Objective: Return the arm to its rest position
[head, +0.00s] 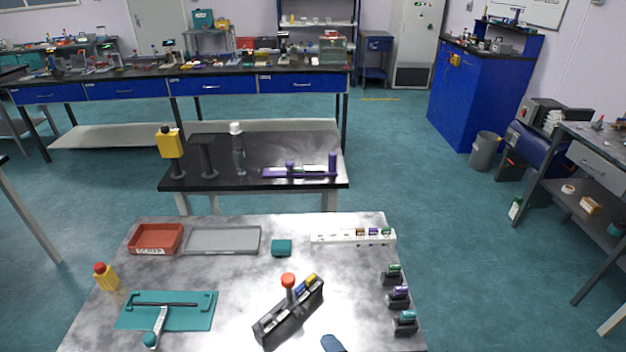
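Neither of my grippers nor an arm shows clearly in the head view. A small blue-grey shape (333,343) is cut off by the bottom edge; I cannot tell whether it is part of me or an object. The grey mottled worktable (225,275) fills the lower middle. On it lie a teal mat (200,312) with a dark bar and a pale teal-ended tool, and a dark holder (285,318) with a red-topped piece (288,281) and blue and yellow pieces.
A red tray (135,236), grey tray (192,240), teal block (282,247) and white strip (325,237) line the far side. Small dark holders (398,298) stand at right, a yellow bottle (107,280) at left. A black table (260,155) stands behind. The table's centre is partly clear.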

